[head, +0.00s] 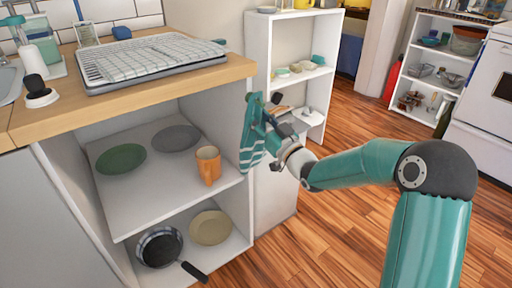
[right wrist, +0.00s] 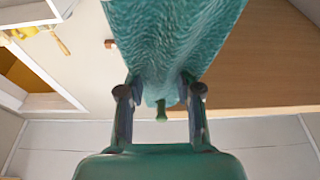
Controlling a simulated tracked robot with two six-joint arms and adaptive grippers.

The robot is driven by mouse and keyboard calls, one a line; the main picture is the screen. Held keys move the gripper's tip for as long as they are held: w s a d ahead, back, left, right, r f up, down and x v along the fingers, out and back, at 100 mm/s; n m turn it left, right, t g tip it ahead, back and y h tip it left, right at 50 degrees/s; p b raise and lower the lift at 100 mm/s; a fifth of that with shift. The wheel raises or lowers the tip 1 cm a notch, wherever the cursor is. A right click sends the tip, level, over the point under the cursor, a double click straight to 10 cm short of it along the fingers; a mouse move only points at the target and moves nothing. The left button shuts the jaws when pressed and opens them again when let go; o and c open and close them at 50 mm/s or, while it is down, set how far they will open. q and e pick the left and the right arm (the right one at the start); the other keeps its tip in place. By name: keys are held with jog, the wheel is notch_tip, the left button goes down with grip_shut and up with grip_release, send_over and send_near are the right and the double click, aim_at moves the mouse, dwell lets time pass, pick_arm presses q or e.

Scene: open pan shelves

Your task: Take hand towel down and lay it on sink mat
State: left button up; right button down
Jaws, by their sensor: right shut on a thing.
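The hand towel (head: 251,145) is teal with pale stripes near its lower end. It hangs beside the right end of the wooden counter, and its teal cloth fills the top middle of the right wrist view (right wrist: 175,40). My right gripper (head: 268,124) is shut on the towel; its fingers (right wrist: 160,92) press the cloth from both sides. Whether the towel still touches a hook or peg is hidden. A pale checked mat (head: 145,58), apparently the sink mat, lies on the counter to the left of the towel. My left gripper is out of view.
A soap bottle (head: 46,45) stands at the counter's left. A white shelf unit (head: 258,60) stands behind the towel.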

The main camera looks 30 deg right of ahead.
jog(key=shift+s+r, duration=0.1)
jog(key=shift+r, duration=0.05)
jog(key=shift+s, duration=0.1)
jog(key=shift+s+d+b, duration=0.15)
jog(key=shift+s+b, duration=0.95)
jog(key=shift+s, duration=0.7)
jog(key=shift+s+d+b, duration=0.1)
jog(key=shift+s+b, duration=0.3)
jog(key=shift+s, duration=0.25)
jog(key=s, duration=0.1)
jog(key=s+b, duration=0.1)
jog(key=s, duration=0.3)
jog(key=shift+d+r+b, duration=0.15)
jog(key=shift+r+b, duration=0.1)
jog(key=shift+b, duration=0.1)
jog(key=shift+w, duration=0.1)
dwell(0.7)
